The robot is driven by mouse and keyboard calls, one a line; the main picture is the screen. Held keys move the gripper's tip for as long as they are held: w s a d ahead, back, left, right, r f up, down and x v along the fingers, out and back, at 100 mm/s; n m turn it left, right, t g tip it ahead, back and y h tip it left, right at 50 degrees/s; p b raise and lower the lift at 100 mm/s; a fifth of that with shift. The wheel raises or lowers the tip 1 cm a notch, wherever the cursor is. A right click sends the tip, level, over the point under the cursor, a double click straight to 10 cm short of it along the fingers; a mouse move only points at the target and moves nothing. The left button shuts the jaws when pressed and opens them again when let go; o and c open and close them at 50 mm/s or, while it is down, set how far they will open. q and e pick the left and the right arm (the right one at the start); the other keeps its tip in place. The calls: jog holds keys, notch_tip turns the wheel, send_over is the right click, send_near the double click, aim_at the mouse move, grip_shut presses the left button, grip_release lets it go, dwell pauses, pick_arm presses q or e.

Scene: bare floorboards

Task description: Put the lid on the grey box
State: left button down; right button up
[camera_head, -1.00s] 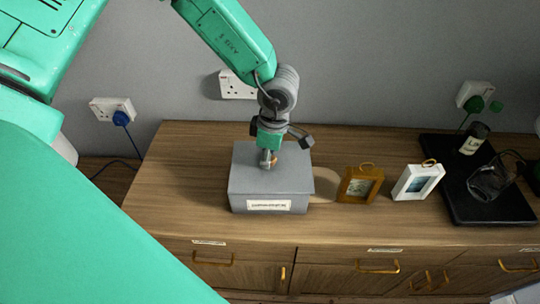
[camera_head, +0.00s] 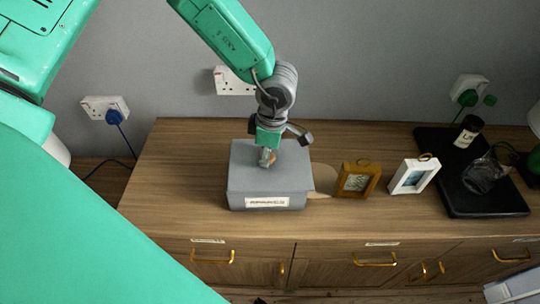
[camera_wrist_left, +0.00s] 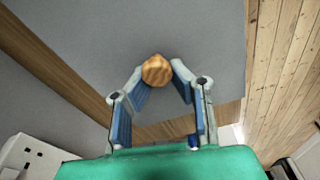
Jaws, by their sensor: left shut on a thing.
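The grey box (camera_head: 237,202) stands on the wooden cabinet, with a white label on its front. The flat grey lid (camera_head: 242,165) covers its top. I cannot tell whether a thin gap is left between them. My left gripper (camera_head: 268,158) points down over the middle of the lid. In the left wrist view, its fingertips (camera_wrist_left: 158,74) are shut on the round wooden knob (camera_wrist_left: 157,69), and the grey lid (camera_wrist_left: 210,35) spreads beyond it. The knob is mostly hidden by the fingers in the head view. My right gripper is not in view.
On the cabinet top (camera_head: 170,190), a brown frame (camera_head: 356,181) and a white frame (camera_head: 413,176) stand right of the box. A black tray (camera_head: 485,208) farther right bears a dark jar (camera_head: 469,132) and a glass jug (camera_head: 483,175). Left of the box is clear.

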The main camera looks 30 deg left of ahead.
pick_arm(q)
jog(key=shift+a+f, duration=0.1)
jog(key=shift+a, duration=0.25)
jog(key=shift+d, duration=0.75)
jog(key=shift+a+f+p, duration=0.2)
jog(key=shift+a+p, duration=0.1)
jog(key=shift+a, duration=0.1)
jog(key=shift+a+f, duration=0.15)
jog(key=shift+a, duration=0.3)
jog(key=c, duration=1.4)
grip_release()
jog(key=shift+d, duration=0.4)
jog(key=o, duration=0.5)
jog(key=shift+d, duration=0.2)
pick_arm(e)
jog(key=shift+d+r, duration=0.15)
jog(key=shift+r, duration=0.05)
